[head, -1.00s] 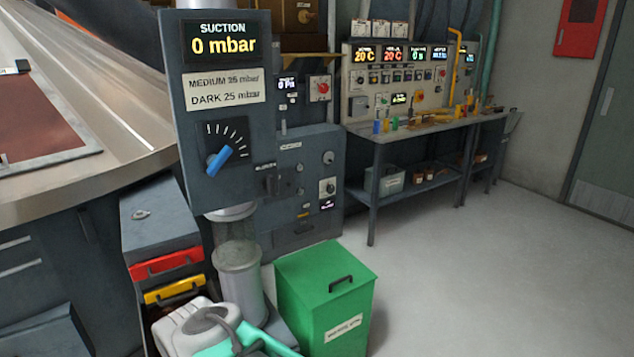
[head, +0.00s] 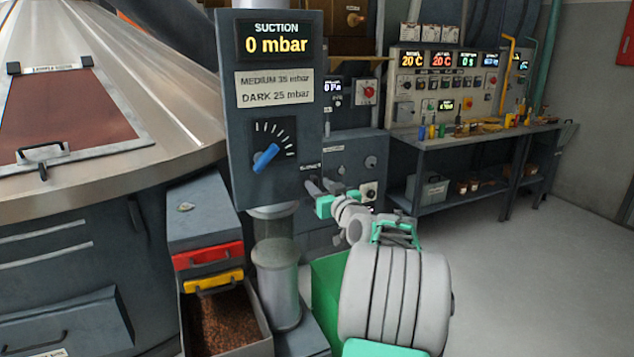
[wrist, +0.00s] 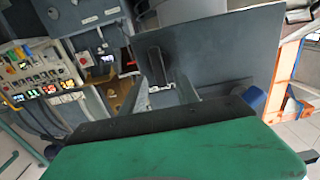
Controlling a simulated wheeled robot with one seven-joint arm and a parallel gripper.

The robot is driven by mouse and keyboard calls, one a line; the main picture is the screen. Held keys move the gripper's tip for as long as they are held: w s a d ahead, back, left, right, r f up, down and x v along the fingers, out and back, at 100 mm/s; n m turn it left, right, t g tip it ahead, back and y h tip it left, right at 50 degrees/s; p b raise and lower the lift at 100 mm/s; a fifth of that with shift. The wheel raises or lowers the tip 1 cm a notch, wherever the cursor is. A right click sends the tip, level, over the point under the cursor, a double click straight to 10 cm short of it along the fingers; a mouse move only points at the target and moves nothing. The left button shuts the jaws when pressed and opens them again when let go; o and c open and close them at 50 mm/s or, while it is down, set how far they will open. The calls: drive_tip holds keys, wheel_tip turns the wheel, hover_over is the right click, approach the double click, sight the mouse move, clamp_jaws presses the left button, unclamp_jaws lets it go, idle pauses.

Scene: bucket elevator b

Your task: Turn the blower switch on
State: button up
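The blower switch (head: 323,173) is a dark handle on the right side face of the grey suction panel, by a small label. In the head view my gripper partly covers it. In the wrist view the black switch handle (wrist: 156,62) stands on a grey plate, just ahead of and between my fingers. My gripper (head: 319,187) is at the panel's lower right; its fingers (wrist: 165,92) are apart with a gap between them. I cannot tell whether they touch the handle. The suction display (head: 276,44) reads 0 mbar.
A blue-pointer dial (head: 266,158) sits on the panel front beside my gripper. Below stand a metal cylinder (head: 276,285), a bin of brown granules (head: 225,325) and a green box (head: 327,285). A workbench (head: 470,143) is behind right. The floor at right is clear.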

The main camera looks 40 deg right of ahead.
drive_tip(key=shift+x, duration=0.9)
drive_tip(key=shift+c, duration=0.2)
clamp_jaws()
